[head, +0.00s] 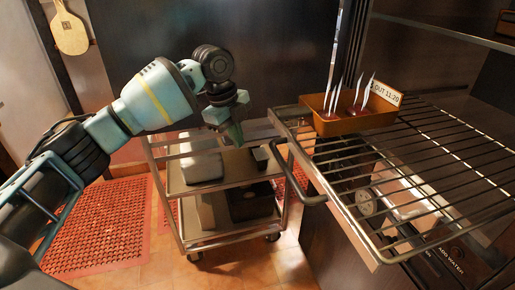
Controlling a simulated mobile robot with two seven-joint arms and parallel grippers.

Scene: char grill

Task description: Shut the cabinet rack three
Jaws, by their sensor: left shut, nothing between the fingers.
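The wire rack (437,165) is pulled out of the dark cabinet at the right. An orange-brown tray (357,122) with forks and a small label sits on the rack's far left corner. My left gripper (234,133) is shut and empty, pointing down. In the picture it is left of the rack's front end and shows in front of the cart; it looks apart from the handle. My right gripper is not in view.
A metal cart (227,235) with boxes on its shelves stands behind my left gripper, beside the rack. Red perforated mats (100,222) lie on the tiled floor. A wooden paddle (69,34) hangs on the back wall. Items lie below the rack.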

